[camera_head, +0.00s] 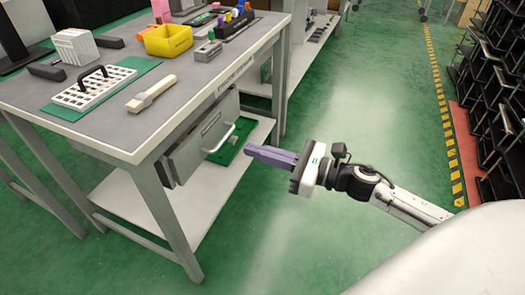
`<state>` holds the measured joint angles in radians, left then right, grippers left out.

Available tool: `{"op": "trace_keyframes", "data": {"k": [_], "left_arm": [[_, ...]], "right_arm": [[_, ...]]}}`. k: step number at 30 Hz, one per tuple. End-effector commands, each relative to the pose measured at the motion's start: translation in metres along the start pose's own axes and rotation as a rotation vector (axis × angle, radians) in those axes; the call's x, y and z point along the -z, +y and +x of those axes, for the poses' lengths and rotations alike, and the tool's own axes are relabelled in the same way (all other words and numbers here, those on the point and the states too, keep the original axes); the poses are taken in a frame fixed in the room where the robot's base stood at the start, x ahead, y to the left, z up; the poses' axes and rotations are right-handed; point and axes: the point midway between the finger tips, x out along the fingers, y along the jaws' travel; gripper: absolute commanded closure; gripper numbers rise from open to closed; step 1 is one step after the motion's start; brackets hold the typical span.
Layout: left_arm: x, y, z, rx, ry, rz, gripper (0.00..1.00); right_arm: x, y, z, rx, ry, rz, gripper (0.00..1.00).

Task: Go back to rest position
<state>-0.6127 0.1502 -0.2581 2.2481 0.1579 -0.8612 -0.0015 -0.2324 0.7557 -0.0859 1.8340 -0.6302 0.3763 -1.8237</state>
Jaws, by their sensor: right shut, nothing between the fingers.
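My right gripper (254,154) is in the middle of the head view, at the end of my right arm coming in from the right. Its purple fingers are shut with nothing between them. They point left toward the workbench and appear in front of its drawer side, over the green floor. My left gripper is not in view.
The grey workbench (180,107) fills the left, holding a yellow bin (168,41), a white slotted block (93,88) and a pale handle-like tool (151,93). Its drawer (203,139) has a white handle. Black racks (495,70) stand at the right. The green floor between is clear.

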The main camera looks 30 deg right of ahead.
Motion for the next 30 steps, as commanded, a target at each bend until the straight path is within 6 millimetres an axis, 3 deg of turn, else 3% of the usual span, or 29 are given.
{"op": "trace_keyframes", "data": {"k": [10, 14, 19, 23, 27, 30], "left_arm": [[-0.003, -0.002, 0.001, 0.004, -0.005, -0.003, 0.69], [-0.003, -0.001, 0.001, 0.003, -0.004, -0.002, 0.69], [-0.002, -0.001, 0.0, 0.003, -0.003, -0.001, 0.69], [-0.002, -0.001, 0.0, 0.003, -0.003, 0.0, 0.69], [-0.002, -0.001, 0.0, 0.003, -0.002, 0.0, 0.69], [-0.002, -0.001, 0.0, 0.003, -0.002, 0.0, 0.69]], "right_arm": [[0.0, 0.0, -0.009, 0.005, -0.002, 0.012, 1.0], [0.0, -0.004, -0.007, 0.093, -0.019, 0.173, 1.0], [0.015, -0.019, -0.016, 0.38, -0.089, 0.737, 1.0], [0.048, -0.018, -0.04, 0.65, -0.171, 1.263, 1.0], [0.091, 0.008, -0.076, 0.956, -0.278, 1.792, 1.0], [0.114, 0.036, -0.1, 1.155, -0.349, 2.068, 1.0]]}}
